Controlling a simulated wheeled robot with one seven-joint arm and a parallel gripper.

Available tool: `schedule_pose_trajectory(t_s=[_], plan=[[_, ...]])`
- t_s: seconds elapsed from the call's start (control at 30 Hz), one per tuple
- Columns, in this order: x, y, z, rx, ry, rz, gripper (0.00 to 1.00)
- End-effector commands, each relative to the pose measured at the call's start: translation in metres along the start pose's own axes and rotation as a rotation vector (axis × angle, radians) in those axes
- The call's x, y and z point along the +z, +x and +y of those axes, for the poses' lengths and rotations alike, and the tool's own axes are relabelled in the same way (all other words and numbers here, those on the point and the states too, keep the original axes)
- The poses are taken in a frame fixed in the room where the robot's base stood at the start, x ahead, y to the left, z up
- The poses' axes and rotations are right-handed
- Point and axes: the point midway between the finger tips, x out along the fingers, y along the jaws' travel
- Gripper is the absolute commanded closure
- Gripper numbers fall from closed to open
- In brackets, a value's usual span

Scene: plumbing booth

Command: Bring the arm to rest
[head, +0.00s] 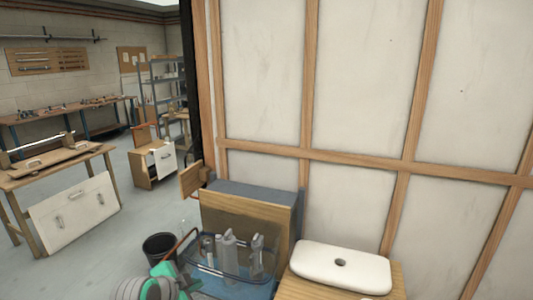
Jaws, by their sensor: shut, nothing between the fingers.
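Part of my arm, grey and teal, shows at the bottom edge of the head view, left of centre. It is in front of a clear blue-tinted bin (232,283). My gripper and its fingertips are not visible in this view, and no held object is seen.
The bin holds several bottles (229,250) beside a wooden cabinet (268,212). A white basin (341,267) sits on a wooden top at right. A black bucket (158,246) stands on the floor. A workbench (60,165) is at left; the floor between is clear.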

Motion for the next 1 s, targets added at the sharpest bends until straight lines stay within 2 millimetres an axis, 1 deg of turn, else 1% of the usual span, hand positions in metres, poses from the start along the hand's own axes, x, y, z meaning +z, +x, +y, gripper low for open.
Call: schedule_pose_trajectory(t_s=[0.03,0.17,0.37,0.57,0.67,0.8,0.87,1.0], plan=[[-0.002,0.006,0.007,0.002,-0.013,0.009,1.00],[-0.004,0.016,0.017,-0.012,-0.049,0.027,1.00],[-0.009,0.034,0.036,-0.035,-0.116,0.063,1.00],[-0.015,0.057,0.067,-0.065,-0.212,0.106,1.00],[-0.017,0.071,0.091,-0.084,-0.282,0.133,1.00],[-0.018,0.088,0.133,-0.121,-0.398,0.169,1.00],[-0.018,0.092,0.151,-0.138,-0.446,0.184,1.00],[-0.014,0.099,0.193,-0.176,-0.552,0.205,1.00]])
